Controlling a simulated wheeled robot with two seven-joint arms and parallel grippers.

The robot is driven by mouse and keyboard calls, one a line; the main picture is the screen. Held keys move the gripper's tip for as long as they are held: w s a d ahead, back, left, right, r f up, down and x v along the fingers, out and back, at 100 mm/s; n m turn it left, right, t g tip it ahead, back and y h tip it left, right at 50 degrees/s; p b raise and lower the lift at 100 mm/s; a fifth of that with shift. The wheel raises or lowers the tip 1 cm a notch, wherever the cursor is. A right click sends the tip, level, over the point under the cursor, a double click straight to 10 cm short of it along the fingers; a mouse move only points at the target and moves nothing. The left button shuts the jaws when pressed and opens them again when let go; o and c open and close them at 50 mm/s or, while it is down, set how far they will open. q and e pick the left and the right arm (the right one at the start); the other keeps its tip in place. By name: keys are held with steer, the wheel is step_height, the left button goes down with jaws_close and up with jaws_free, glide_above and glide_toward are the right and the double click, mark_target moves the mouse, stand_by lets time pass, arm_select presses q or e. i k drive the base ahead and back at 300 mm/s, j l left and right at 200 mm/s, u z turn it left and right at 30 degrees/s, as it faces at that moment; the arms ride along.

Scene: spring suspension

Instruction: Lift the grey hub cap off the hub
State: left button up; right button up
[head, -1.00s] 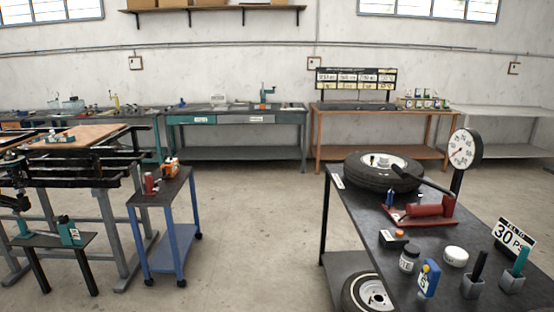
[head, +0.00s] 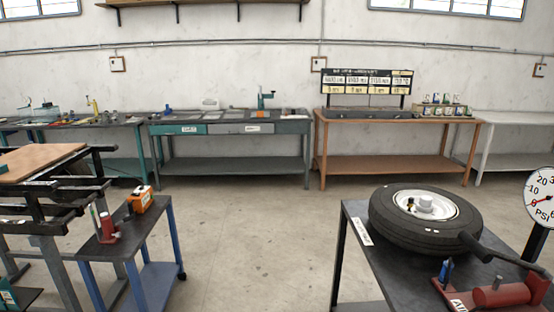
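A tyre (head: 400,229) on a white wheel (head: 452,217) lies flat on the dark table at the right. A small grey cap (head: 425,203) stands up at the middle of the wheel; it looks like the hub cap on the hub, but it is small here. A small black and yellow piece, perhaps a valve, shows just left of it. Neither of my grippers shows in the head view.
A blue trolley (head: 100,269) at the left carries an orange box (head: 141,199) and a red tool. Open floor (head: 250,250) lies between trolley and table. Workbenches line the back wall.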

mark_target(424, 205)
steer(key=i+j+z, duration=0.1)
steer(key=i+z, duration=0.2)
steer(key=i, duration=0.25)
steer(key=i+j+z, duration=0.3)
steer(key=i, duration=0.25)
steer(key=i+j+z, duration=0.25)
steer(key=i, duration=0.25)
steer(key=i+j+z, duration=0.5)
steer(key=z, duration=0.25)
steer(key=i+j+z, duration=0.2)
steer(key=j+z, duration=0.15)
steer(key=i+j+z, duration=0.15)
steer(key=j+z, duration=0.55)
steer(key=j, duration=0.15)
steer(key=i+j+z, duration=0.1)
steer(key=j+z, duration=0.2)
steer(key=j, duration=0.4)
steer(key=z, duration=1.1)
